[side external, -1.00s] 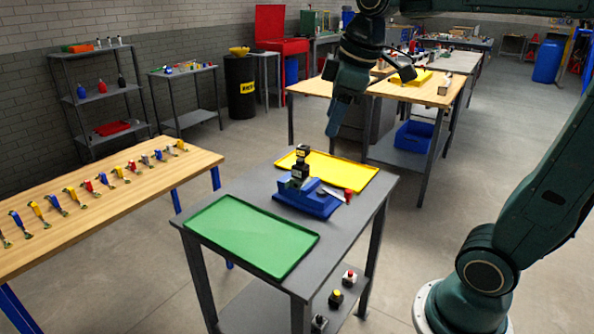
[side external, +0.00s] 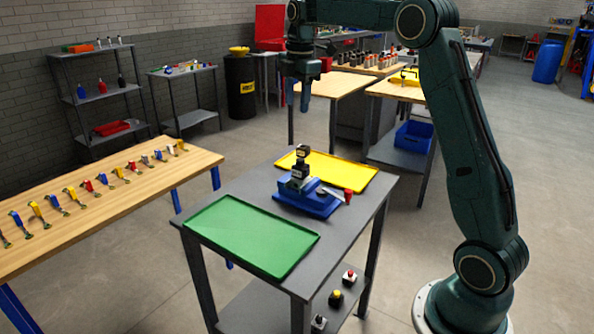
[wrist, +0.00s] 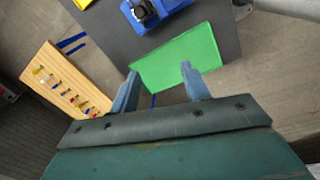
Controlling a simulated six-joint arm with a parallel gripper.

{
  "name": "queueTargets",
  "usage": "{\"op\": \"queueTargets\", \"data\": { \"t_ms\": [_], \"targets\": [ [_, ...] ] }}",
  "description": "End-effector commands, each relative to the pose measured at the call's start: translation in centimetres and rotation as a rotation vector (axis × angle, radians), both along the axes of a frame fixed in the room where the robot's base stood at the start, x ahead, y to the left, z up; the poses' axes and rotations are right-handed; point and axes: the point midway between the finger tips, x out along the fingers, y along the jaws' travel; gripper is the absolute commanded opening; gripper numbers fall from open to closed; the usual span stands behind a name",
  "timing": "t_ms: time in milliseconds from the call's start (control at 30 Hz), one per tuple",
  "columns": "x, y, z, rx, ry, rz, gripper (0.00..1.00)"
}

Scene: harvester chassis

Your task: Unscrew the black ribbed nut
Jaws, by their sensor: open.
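A small dark stacked part (side external: 301,169) stands upright in a blue vise (side external: 318,207) on the grey table. Its black top piece (side external: 302,151) looks like the nut, but the ribs are too small to make out. In the wrist view the blue vise (wrist: 176,6) is at the top edge, with a round black piece (wrist: 143,9) on it. My gripper (side external: 298,106) points down, open and empty, well above the vise and apart from it. In the wrist view its two blue-grey fingers (wrist: 160,69) are spread over the green tray.
A green tray (side external: 250,235) lies at the table's front left and a yellow tray (side external: 345,172) behind the vise. A red-tipped handle (side external: 347,196) sticks out to the vise's right. A wooden bench (side external: 100,200) with several small tools stands at left. The air above the vise is clear.

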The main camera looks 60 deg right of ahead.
Motion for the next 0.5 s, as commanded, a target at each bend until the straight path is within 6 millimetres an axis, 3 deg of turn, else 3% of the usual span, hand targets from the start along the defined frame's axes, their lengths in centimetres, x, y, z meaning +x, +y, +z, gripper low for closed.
{"op": "queueTargets", "data": {
  "t_ms": [300, 500],
  "targets": [
    [3.1, -5.6, -4.6, 0.013, 0.073, 0.223, 0.47],
    [3.7, -7.3, -6.2, 0.021, 0.094, 0.302, 0.47]
  ]
}}
